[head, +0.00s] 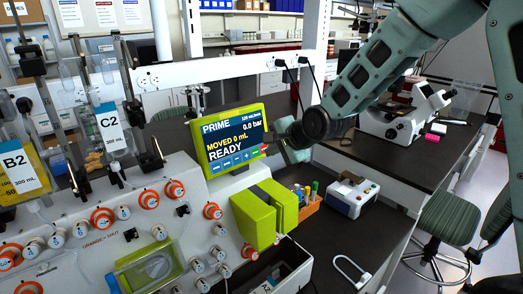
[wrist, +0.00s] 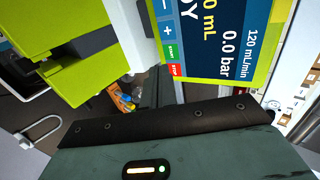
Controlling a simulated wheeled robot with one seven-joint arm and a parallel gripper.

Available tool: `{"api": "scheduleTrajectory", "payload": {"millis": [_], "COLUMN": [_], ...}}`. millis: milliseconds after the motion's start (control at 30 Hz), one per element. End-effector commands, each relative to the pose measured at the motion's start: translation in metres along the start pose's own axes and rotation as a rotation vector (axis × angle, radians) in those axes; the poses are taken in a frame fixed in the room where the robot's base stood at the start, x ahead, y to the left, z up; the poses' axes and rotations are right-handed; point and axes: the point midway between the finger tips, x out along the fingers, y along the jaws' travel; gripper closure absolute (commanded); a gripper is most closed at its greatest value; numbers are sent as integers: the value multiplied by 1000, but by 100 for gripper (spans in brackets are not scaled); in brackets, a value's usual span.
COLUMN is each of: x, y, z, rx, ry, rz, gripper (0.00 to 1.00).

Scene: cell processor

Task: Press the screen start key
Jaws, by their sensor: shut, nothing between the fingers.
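The screen (head: 236,128) is a lime-green framed display reading PRIME, MOVED 0 mL and READY, 0.0 bar. In the wrist view the screen (wrist: 222,30) shows sideways and partly cut off. The green START key (head: 255,153) is at the right of its bottom key row; it also shows in the wrist view (wrist: 170,52), beside the red STOP key (wrist: 174,70). My gripper (head: 280,150) is shut and empty, close to the screen's lower right edge. In the wrist view my gripper (wrist: 165,125) spans the lower middle, below the keys in the picture. I cannot tell whether it touches the screen.
A lime-green block-shaped unit (head: 262,212) stands just below the screen. A small rack with colourful items (head: 308,200) and a white-and-blue device (head: 350,195) stand on the dark bench. Pump tubing and orange-ringed knobs fill the left. A microscope (head: 400,120) stands behind.

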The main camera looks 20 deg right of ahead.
Motion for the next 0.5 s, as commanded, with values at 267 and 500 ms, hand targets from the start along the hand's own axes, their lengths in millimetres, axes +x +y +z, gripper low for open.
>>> {"api": "scheduleTrajectory", "payload": {"millis": [267, 500], "x": [36, 47], "y": [-15, -18], "z": [1, 0], "rx": [-2, -2], "ry": [-1, 0], "rz": [2, 1], "gripper": [100, 100]}}
